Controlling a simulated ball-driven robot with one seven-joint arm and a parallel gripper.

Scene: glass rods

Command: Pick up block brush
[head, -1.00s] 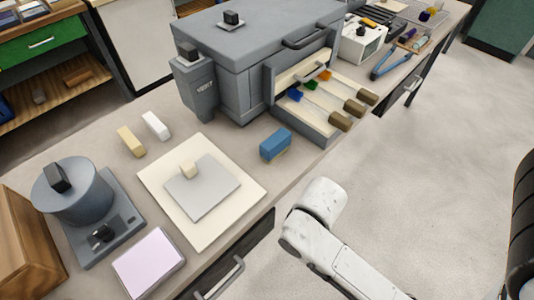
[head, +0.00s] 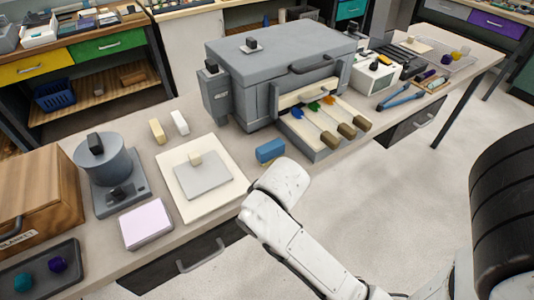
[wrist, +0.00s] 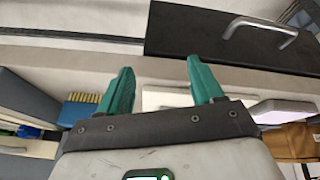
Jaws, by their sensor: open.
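The block brush (head: 270,150) is a small blue block on the bench, between the cream square board (head: 232,189) and the open drawer in the head view. In the wrist view the brush (wrist: 74,115) shows its blue body and yellow bristles, left of my gripper (wrist: 160,68). My gripper's two green fingers are apart with nothing between them. They are clear of the brush. In the head view my white arm reaches up just below the brush and my fingers are hidden.
A grey kiln-like box (head: 280,65) stands behind the brush. An open drawer (head: 318,152) holding several wooden-handled tools lies to its right. A lilac block (head: 147,224) and a grey round device (head: 102,162) stand left. Dark drawer fronts with handles (head: 198,258) line the bench front.

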